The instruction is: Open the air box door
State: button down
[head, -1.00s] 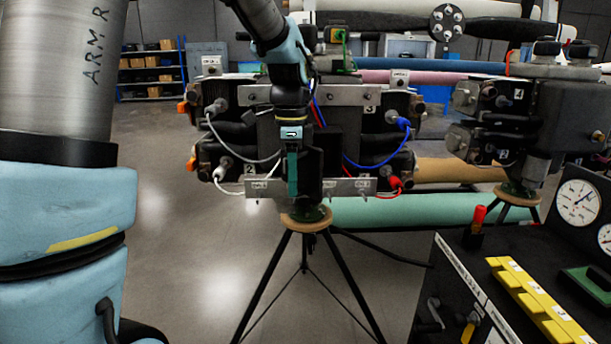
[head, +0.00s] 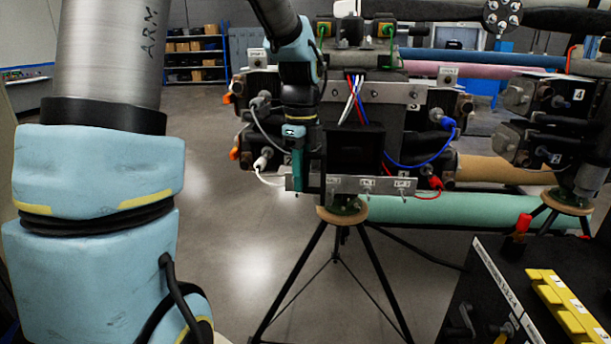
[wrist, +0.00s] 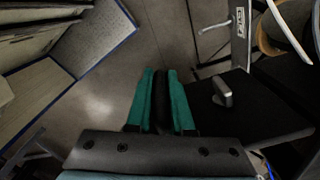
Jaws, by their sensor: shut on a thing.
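The air box (head: 355,150) is a dark box in the middle of the turbine stand's front, with white, red and blue lines running into its top. My gripper (head: 297,170) is at its left side in the head view and hides part of it. In the wrist view, my gripper's green fingers (wrist: 161,100) are shut on a narrow dark piece (wrist: 161,88), which looks like the air box door's handle. A black panel with a silver latch (wrist: 222,92) lies right of the fingers. How far the door stands open is unclear.
A metal label plate (head: 370,185) crosses below the box. The tripod (head: 340,240) stands under it. Blue (head: 405,163) and white hoses hang at its sides. A black console (head: 510,300) is at the lower right. Floor (head: 215,240) is clear at the left.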

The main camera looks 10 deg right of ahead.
dwell(0.3)
jog(key=c, duration=0.8)
grip_release()
jog(key=shift+r, duration=0.1)
notch_tip(320, 180, up, 11)
jog(key=shift+f+b, duration=0.15)
jog(key=shift+b, duration=0.7)
jog(key=s+a+f+n, duration=0.4)
jog(key=a+f+n, duration=0.5)
jog(key=n, duration=0.3)
jog(key=s+a+f+n+t, duration=0.1)
jog(key=s+a+f+n, duration=0.3)
jog(key=a+f+n, duration=0.5)
jog(key=n, duration=0.4)
jog(key=shift+s+t, duration=0.15)
jog(key=shift+t, duration=0.15)
